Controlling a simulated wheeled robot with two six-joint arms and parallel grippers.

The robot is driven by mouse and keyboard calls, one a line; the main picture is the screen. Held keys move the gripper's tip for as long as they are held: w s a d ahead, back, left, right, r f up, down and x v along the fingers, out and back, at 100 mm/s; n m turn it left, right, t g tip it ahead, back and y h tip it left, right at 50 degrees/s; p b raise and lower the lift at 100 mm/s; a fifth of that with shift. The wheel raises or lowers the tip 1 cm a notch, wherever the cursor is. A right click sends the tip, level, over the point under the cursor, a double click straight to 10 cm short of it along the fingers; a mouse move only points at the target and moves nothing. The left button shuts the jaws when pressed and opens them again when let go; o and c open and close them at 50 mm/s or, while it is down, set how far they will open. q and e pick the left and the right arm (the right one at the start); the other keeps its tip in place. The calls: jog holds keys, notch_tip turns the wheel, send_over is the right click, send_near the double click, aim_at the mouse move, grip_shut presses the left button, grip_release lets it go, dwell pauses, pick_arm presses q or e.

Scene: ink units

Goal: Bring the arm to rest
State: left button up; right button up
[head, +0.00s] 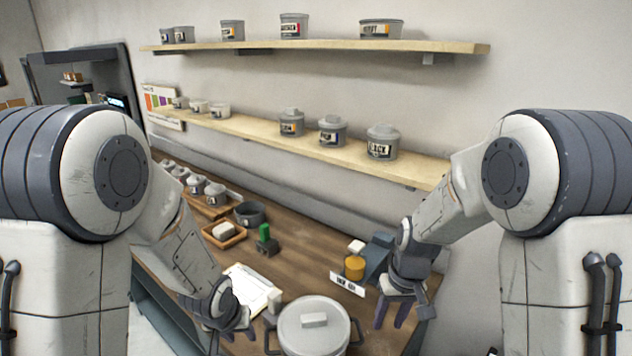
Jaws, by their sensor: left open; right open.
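My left gripper (246,338) hangs at the front of the wooden counter, just left of a large lidded grey pot (314,328). Its fingers point down and are apart, with nothing seen between them. My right gripper (392,316) is over the counter to the right of the pot. Its dark fingers point down, apart and empty. Both arms, mine, come in bent from the sides of the head view.
The counter (305,252) holds a white sheet (251,287), a green-topped item (264,239), a small tray (224,235), a dark bowl (250,214), a yellow-orange jar (355,267) and a label card (347,284). Two wall shelves (300,141) with tins are behind.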

pick_arm(q)
jog(key=s+a+r+m+g, duration=0.1)
jog(key=s+a+r, duration=0.1)
jog(key=s+r, duration=0.55)
pick_arm(e)
jog(key=s+d+r+t+h, duration=0.1)
jog(key=s+d+r+t, duration=0.15)
jog(key=s, duration=0.75)
pick_arm(q)
jog(key=s+d+m+g+b, duration=0.3)
jog(key=s+d+m, duration=0.4)
jog(key=s+d, duration=0.6)
jog(key=shift+s+d+r+h+b, duration=0.15)
jog(key=shift+s+r+h+b, duration=0.25)
jog(key=shift+s, duration=0.35)
pick_arm(e)
jog(key=s+a+r+n+g, duration=0.2)
jog(key=s+a+n, duration=0.4)
jog(key=s+a, duration=0.7)
jog(key=shift+s+r+g+y, duration=0.3)
jog(key=shift+s+g+y, duration=0.1)
jog(key=shift+g, duration=0.25)
